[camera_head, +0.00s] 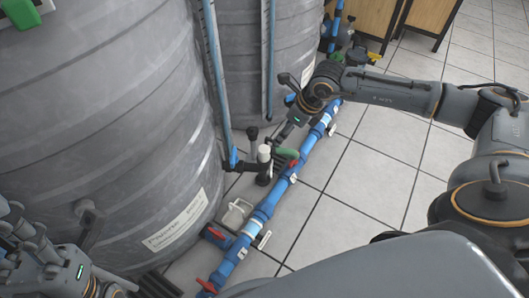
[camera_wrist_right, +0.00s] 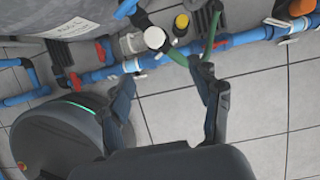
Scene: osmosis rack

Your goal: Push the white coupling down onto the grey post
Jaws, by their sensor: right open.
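The white coupling (camera_head: 264,153) stands upright at the top of a dark fitting beside the blue pipe. It also shows from above in the right wrist view as a round white top (camera_wrist_right: 154,38). The grey post cannot be told apart clearly beneath it. My right gripper (camera_head: 283,134) is just to the right of and behind the coupling. In the wrist view its two fingers (camera_wrist_right: 163,76) are spread apart with nothing between them, and the coupling lies beyond their tips. My left gripper (camera_head: 48,268) is at the lower left, away from the coupling; its jaws are unclear.
Large grey tanks (camera_head: 110,110) stand close on the left. A blue pipe (camera_head: 262,210) with red valve handles runs along the floor. A green part (camera_head: 287,153) lies right beside the coupling.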

